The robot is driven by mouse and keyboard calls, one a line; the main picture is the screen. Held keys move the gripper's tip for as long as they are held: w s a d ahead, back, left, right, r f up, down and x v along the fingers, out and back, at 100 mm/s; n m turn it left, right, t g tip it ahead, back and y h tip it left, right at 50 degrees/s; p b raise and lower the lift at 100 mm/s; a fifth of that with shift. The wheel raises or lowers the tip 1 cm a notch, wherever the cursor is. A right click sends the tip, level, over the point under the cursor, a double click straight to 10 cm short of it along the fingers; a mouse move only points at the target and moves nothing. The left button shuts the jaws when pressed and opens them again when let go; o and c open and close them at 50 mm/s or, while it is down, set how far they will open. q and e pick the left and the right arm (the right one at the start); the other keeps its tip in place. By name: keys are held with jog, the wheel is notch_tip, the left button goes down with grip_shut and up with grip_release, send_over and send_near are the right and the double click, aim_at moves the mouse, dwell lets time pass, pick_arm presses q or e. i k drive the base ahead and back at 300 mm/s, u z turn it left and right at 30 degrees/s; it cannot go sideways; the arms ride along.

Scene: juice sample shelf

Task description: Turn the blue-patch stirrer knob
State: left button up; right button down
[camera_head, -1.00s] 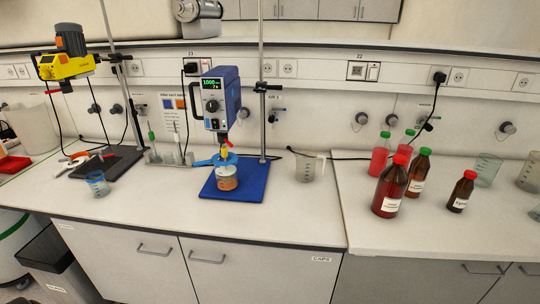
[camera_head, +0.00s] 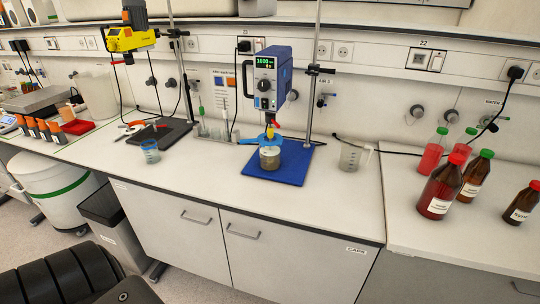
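The blue stirrer (camera_head: 279,75) hangs on a stand over a blue mat (camera_head: 292,172). Its front carries a lit display (camera_head: 264,62) with a round dark knob (camera_head: 264,85) below it. A glass jar (camera_head: 270,159) with tan contents stands on the mat under the stirrer, beneath a blue ring-shaped part. A yellow stirrer (camera_head: 131,38) with a dark motor stands further left, over a black base. Neither of my grippers is in view. A black ribbed shape, probably part of my own arm, shows at the bottom left.
A small beaker (camera_head: 151,152) stands left of the mat and a clear jug (camera_head: 352,155) right of it. Brown bottles (camera_head: 440,187) with red or green caps stand on the right bench. The counter front before the mat is clear.

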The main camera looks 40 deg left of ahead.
aim_at(263, 86)
jog(key=z, duration=2.4)
jog(key=k, duration=1.9)
jog(key=u, duration=2.55)
